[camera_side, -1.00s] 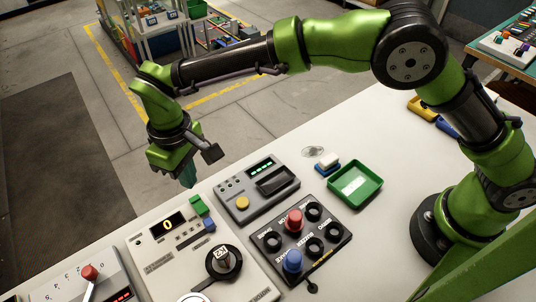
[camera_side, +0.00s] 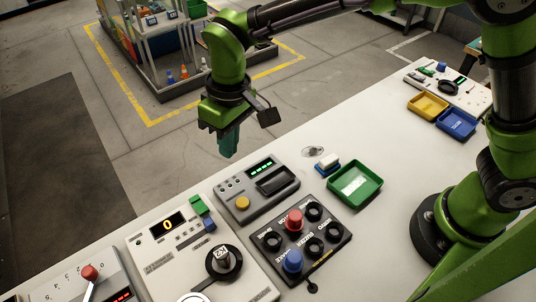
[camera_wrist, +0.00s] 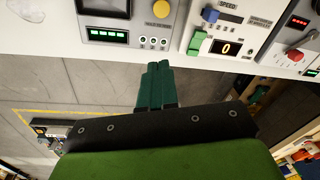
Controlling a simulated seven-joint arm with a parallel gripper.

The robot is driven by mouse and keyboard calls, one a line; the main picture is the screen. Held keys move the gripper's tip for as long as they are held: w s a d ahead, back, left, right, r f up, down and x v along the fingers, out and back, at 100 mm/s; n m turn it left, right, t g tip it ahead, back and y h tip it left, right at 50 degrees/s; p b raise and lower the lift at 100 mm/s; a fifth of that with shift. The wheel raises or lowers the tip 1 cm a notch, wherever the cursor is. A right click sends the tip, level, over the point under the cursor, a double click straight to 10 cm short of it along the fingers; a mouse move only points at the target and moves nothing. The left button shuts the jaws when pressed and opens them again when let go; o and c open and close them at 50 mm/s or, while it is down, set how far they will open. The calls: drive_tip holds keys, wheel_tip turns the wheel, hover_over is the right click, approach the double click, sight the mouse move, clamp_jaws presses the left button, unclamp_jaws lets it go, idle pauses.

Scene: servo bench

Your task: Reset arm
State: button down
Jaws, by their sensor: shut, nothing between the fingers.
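My gripper (camera_side: 229,145) hangs in the air above the far edge of the white bench, beyond the grey device with the green display. Its teal fingers are closed together with nothing between them. In the wrist view the shut fingers (camera_wrist: 158,70) point toward the bench edge, between the grey device (camera_wrist: 110,22) and the panel with the "0" display (camera_wrist: 226,48). My green arm reaches across the top of the side view, and its upper part is cut off by the frame.
The bench (camera_side: 395,170) carries the grey device (camera_side: 257,190), a black panel with red and blue knobs (camera_side: 300,240), a white dial panel (camera_side: 170,255) and a green tray (camera_side: 355,184). Yellow (camera_side: 428,106) and blue (camera_side: 457,123) trays lie farther right.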

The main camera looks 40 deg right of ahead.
drive_tip(key=s+d+r+m+t, duration=0.2)
drive_tip(key=s+d+r, duration=0.1)
drive_tip(key=d, duration=0.5)
drive_tip(key=s+d+r+m+t, duration=0.2)
drive_tip(key=s+d, duration=0.4)
drive_tip(key=d, duration=0.3)
drive_tip(key=s+d+r+m+t, duration=0.3)
drive_tip(key=s+d+r+m, duration=0.1)
drive_tip(key=d, duration=0.5)
drive_tip(key=shift+s+r+y, duration=0.2)
drive_tip(key=shift+r+y, duration=0.2)
drive_tip(key=shift+r, duration=0.4)
